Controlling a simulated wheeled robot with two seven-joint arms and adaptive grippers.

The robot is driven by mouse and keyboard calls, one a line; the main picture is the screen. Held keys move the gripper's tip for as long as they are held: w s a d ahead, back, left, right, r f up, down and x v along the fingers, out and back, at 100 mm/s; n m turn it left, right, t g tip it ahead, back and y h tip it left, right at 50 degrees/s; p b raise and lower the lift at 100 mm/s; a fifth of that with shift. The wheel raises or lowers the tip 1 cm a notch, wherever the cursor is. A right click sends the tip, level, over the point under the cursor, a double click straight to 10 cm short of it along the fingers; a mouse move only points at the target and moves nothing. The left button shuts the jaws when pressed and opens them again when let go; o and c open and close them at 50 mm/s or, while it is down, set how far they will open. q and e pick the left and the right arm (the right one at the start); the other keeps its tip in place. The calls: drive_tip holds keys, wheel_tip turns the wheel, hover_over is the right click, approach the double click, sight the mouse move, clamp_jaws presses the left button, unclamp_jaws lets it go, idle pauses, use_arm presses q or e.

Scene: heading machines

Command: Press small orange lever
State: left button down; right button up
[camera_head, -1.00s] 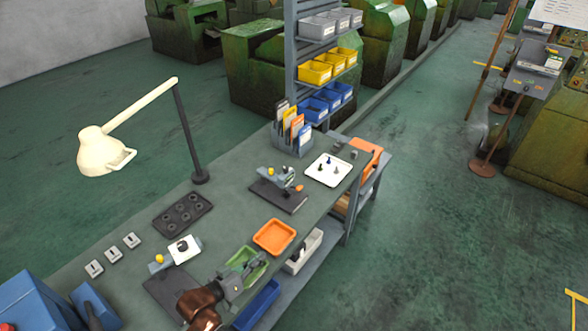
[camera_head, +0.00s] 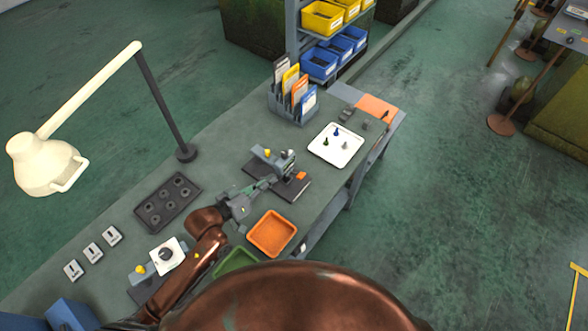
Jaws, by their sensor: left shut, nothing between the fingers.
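A small grey device (camera_head: 275,160) with a yellow knob stands on a dark base plate (camera_head: 295,190) on the workbench. Its small orange lever (camera_head: 301,175) sticks out at the right side. My left gripper (camera_head: 269,182) is shut and empty. Its fingertips point at the device from the lower left, close beside it and left of the orange lever. Whether the fingertips touch the device I cannot tell. My right gripper is not in view.
An orange tray (camera_head: 271,234) lies just below the gripper, with a green tray (camera_head: 236,262) beside it. A white tray (camera_head: 336,157) with small pieces stands to the right. A black holder (camera_head: 167,201) and a lamp post (camera_head: 170,110) stand to the left.

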use_arm(q)
drive_tip(key=p, duration=0.1)
hover_over(297, 174)
drive_tip(key=s+a, duration=0.1)
drive_tip(key=a, duration=0.2)
wheel_tip(297, 174, down, 2)
drive_tip(key=shift+s+d+f+p, duration=0.1)
drive_tip(key=shift+s+d+f, duration=0.15)
drive_tip(key=shift+f, duration=0.4)
drive_tip(key=shift+s+d+f+p, duration=0.1)
drive_tip(key=shift+d+f, duration=0.3)
drive_tip(key=shift+f, duration=0.25)
drive_tip(key=shift+s+d+f+p, duration=0.1)
drive_tip(key=shift+s+d+f, duration=0.15)
drive_tip(key=shift+f, duration=0.4)
